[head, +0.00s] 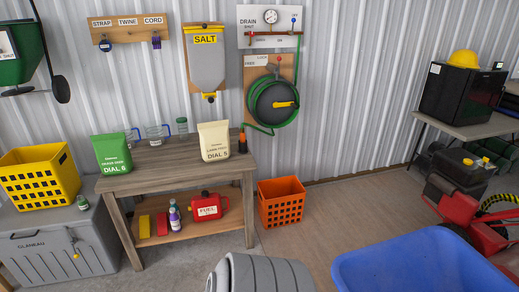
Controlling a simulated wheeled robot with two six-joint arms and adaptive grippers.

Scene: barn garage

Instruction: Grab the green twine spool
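No green spool can be made out for certain. A small green item (83,202) with a pale part sits on the right end of the grey chest lid; it is too small to tell whether it is the twine spool. On the wall rack (128,29) labelled STRAP, TWINE and CORD, a dark blue item (105,45) hangs under STRAP and a purple item (156,42) under CORD. Nothing shows under TWINE. Neither of my grippers is in view.
The wooden bench (175,170) holds seed bags and glass cups, with a red fuel can (208,207) below. A yellow crate (40,177) sits on the grey chest (50,245). An orange crate (282,202) and blue tub (415,270) flank open floor.

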